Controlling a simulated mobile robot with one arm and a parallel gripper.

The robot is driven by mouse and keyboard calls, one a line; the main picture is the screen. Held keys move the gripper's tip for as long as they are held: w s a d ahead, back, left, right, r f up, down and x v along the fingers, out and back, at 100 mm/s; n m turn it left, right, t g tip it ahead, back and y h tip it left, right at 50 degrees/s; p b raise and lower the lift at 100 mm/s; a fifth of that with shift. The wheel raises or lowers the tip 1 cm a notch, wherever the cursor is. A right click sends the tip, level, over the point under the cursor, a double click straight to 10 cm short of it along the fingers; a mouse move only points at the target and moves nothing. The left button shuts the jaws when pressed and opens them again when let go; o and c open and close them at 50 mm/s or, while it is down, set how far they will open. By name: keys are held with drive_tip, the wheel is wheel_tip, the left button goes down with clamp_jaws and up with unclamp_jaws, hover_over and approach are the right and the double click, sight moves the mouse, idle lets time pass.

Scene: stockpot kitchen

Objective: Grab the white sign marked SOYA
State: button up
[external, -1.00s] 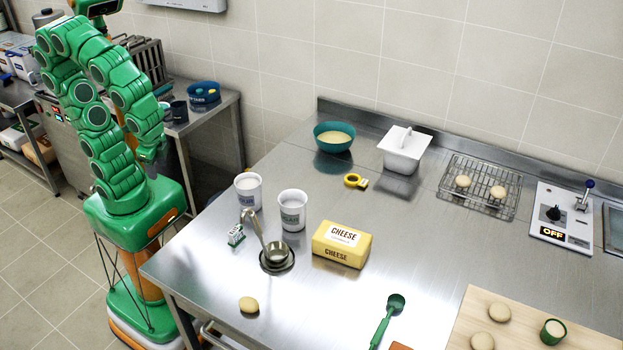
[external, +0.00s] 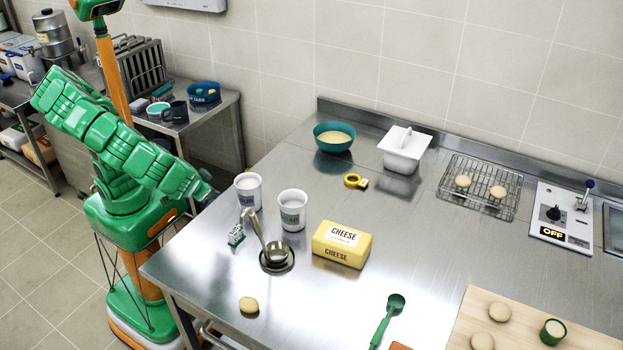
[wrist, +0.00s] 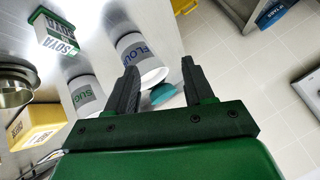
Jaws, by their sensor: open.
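The small white sign marked SOYA, with green parts, stands on the steel counter at the left of the external view (external: 236,235). In the wrist view it is at the upper left (wrist: 58,36), and its lettering reads SOYA. My gripper (wrist: 159,64) is open and empty, with its two dark fingers apart. In the external view my gripper (external: 207,190) is at the counter's left edge, left of the white cups and up and left of the sign. It is apart from the sign, which lies outside the fingers.
Two white cups stand near the sign, marked FLOUR (wrist: 138,60) and SUGAR (wrist: 84,96) in the wrist view. A yellow cheese block (external: 342,245) lies farther right. Bare counter lies in front, around a bun (external: 248,304).

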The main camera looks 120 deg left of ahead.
drive_tip(key=w+d+f+n+t+y, duration=0.1)
drive_tip(key=w+d+f+n+y, duration=0.15)
drive_tip(key=w, duration=0.25)
drive_tip(key=n+t+y, duration=0.1)
drive_tip(key=t, duration=0.1)
approach(235, 229)
drive_tip(key=shift+x, duration=1.1)
drive_tip(key=shift+w+f, duration=0.2)
drive_tip(key=shift+x, duration=3.8)
drive_tip(key=shift+s, duration=0.15)
clamp_jaws()
drive_tip(key=shift+r, duration=0.2)
